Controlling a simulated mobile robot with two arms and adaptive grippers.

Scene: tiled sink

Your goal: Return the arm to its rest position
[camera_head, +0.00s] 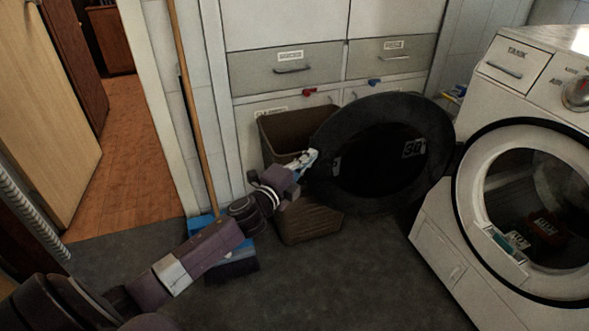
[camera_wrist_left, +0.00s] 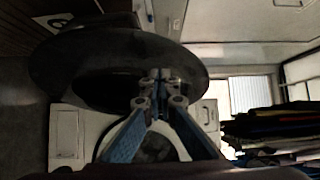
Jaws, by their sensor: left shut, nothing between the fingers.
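My left arm (camera_head: 200,250) reaches from the lower left to the middle of the head view. My left gripper (camera_head: 308,160) is shut and empty, with its tips at the left rim of a large round black door-like disc (camera_head: 437,130). I cannot tell whether they touch it. In the left wrist view, the two blue fingers of the gripper (camera_wrist_left: 158,88) meet in front of the disc (camera_wrist_left: 60,75). My right gripper is not in view.
A white washing machine (camera_head: 440,270) stands at the right. A brown bin (camera_head: 285,130) stands behind my gripper, before white drawers (camera_head: 285,68). A broom (camera_head: 187,110) leans at the left, its blue head (camera_head: 203,224) near my forearm. Grey floor (camera_head: 330,285) is clear in front.

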